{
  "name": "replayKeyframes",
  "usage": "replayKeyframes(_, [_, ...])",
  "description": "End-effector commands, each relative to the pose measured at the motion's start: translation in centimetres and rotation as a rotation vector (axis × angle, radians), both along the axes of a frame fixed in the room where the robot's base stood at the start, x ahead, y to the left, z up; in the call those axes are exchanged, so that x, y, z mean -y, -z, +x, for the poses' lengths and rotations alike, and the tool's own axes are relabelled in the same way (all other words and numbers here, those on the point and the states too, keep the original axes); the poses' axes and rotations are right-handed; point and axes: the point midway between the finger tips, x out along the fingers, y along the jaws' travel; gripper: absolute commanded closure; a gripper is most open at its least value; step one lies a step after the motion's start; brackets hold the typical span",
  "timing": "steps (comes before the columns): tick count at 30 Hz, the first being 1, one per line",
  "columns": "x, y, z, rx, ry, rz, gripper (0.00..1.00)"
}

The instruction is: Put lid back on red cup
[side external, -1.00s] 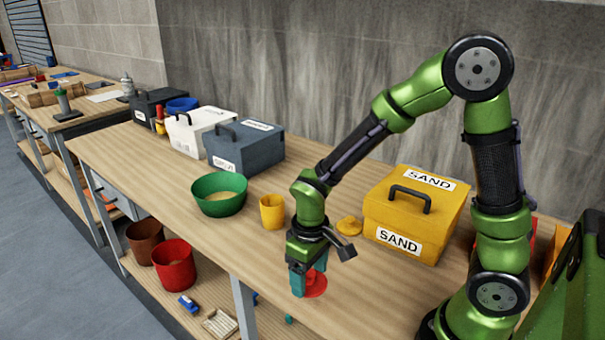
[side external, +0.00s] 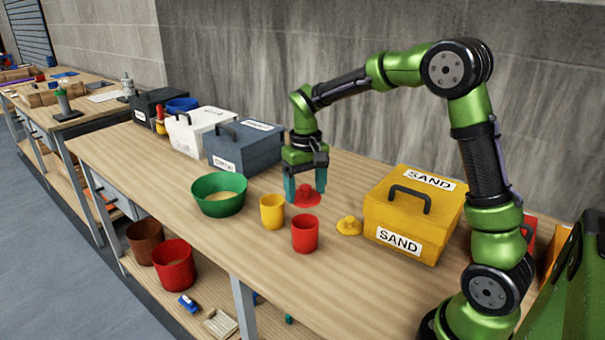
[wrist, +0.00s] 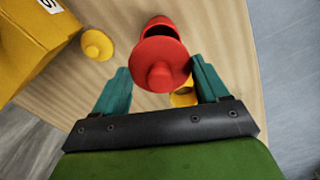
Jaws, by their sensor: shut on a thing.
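The red cup (side external: 305,233) stands upright and open on the bench, and part of it shows past the lid in the wrist view (wrist: 158,27). My gripper (side external: 306,194) is shut on the red lid (side external: 308,199), with its teal fingers on either side. In the wrist view, my gripper (wrist: 161,80) has the round lid (wrist: 160,56) between its fingers, knob toward the camera. The lid is off the cup and appears held above the bench, behind the cup in the side view. The lid hides much of the cup in the wrist view.
A yellow cup (side external: 272,211) stands close left of the red cup, and a yellow lid (side external: 349,227) lies to its right. The yellow SAND box (side external: 412,220) is farther right. A green bowl (side external: 218,195) and a dark grey box (side external: 243,149) stand left.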

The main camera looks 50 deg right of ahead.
Motion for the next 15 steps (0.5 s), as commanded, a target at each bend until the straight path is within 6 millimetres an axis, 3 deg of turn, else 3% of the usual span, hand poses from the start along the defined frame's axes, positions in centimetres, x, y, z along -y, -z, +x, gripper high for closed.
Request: replayKeyframes(15, [0.0, 4.6, 0.0, -0.002, -0.001, 0.001, 0.59])
